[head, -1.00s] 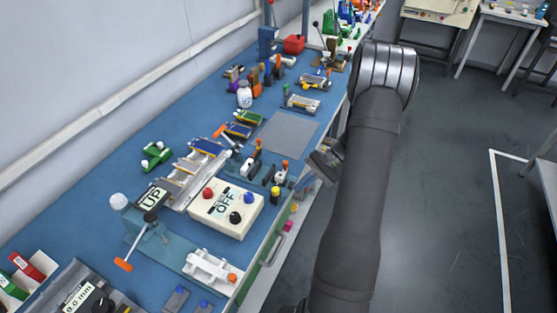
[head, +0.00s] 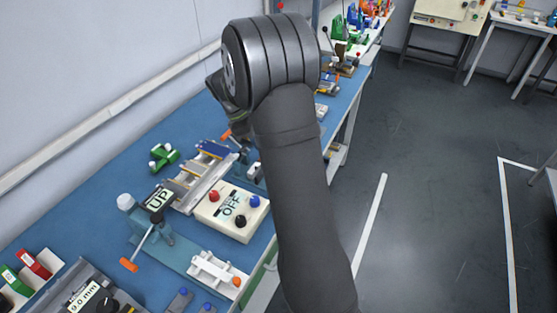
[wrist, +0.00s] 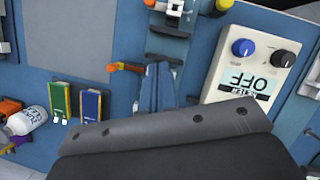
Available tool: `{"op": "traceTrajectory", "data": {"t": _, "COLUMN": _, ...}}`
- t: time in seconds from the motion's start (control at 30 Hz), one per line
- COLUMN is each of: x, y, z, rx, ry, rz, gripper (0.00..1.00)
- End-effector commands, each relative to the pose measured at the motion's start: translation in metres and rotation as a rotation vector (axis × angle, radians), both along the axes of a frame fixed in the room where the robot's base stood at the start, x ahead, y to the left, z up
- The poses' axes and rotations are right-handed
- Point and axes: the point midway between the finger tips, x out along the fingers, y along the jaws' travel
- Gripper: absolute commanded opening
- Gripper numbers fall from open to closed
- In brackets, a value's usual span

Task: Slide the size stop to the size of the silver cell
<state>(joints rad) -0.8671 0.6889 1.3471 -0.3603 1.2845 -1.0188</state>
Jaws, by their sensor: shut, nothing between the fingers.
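A silvery stepped rail (head: 196,178) lies on the bench to the lower left of the gripper in the head view. I cannot make out which part is the size stop. No silver cell is clearly identifiable now.
A white control box marked OFF (head: 230,211) with red, blue and black knobs stands near the rail. A grey mat (wrist: 70,35) is bare.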

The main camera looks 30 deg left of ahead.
Motion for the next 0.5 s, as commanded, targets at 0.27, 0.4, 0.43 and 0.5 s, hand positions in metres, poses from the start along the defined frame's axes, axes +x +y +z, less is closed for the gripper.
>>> {"op": "traceTrajectory", "data": {"t": 0.27, "x": 0.006, "y": -0.013, "z": -0.034, "rx": -0.005, "ry": 0.001, "rz": 0.002, "gripper": 0.00}}
{"op": "traceTrajectory", "data": {"t": 0.4, "x": 0.011, "y": -0.023, "z": -0.064, "rx": -0.004, "ry": 0.002, "rz": 0.001, "gripper": 0.00}}
{"op": "traceTrajectory", "data": {"t": 0.43, "x": 0.011, "y": -0.026, "z": -0.070, "rx": -0.005, "ry": 0.003, "rz": 0.000, "gripper": 0.00}}
{"op": "traceTrajectory", "data": {"t": 0.5, "x": 0.014, "y": -0.031, "z": -0.083, "rx": -0.005, "ry": 0.002, "rz": -0.001, "gripper": 0.00}}
